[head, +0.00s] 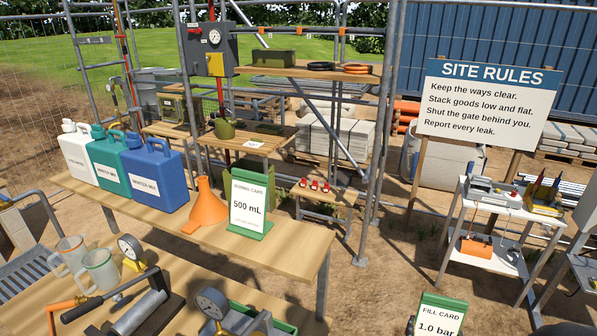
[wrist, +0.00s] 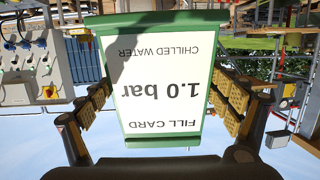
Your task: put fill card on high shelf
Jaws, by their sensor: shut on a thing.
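The fill card (head: 437,316) is a white card reading "FILL CARD 1.0 bar" in a green frame, at the bottom right of the head view. In the wrist view the fill card (wrist: 165,75) appears upside down between the padded fingers of my gripper (wrist: 163,97), which is shut on its two sides. The card is held in the air. The high shelf (head: 300,68) is a wooden board on the scaffold frame at top centre, well above and left of the card. A green box (head: 274,57), a black coil (head: 320,66) and an orange coil (head: 355,69) lie on it.
A near bench (head: 285,240) carries jugs, an orange funnel (head: 206,207) and the "500 mL" card (head: 249,205). Gauges and mugs stand on the front table. Scaffold poles (head: 380,130) flank the shelf. The site rules sign (head: 487,105) and a white cart (head: 490,225) stand right.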

